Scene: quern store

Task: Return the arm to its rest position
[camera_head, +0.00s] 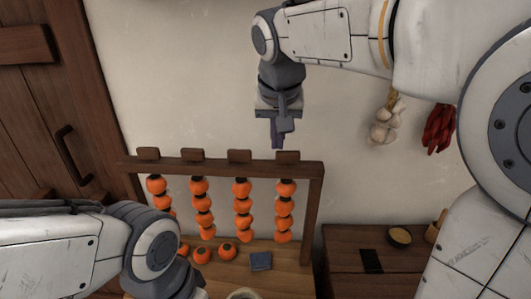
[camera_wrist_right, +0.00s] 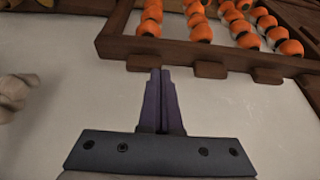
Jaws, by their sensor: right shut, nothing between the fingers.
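My right gripper (camera_head: 279,133) hangs from the raised right arm in front of the pale wall, above the right part of a wooden drying rack. In the right wrist view its two purple fingers (camera_wrist_right: 161,85) are together with nothing between them. The fingertips are near the rack's top bar but appear apart from it. My left arm comes in at the lower left of the head view. Its wrist shows at the bottom edge, and its fingers are out of the frame.
The wooden rack (camera_head: 316,192) holds several strings of orange persimmons (camera_head: 242,206). Loose persimmons (camera_head: 202,255) and a blue-grey block (camera_head: 260,261) lie below. Garlic (camera_head: 384,124) and red peppers (camera_head: 438,129) hang at right. A wooden door (camera_head: 60,100) is at left. A bowl (camera_head: 400,236) stands on a low cabinet.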

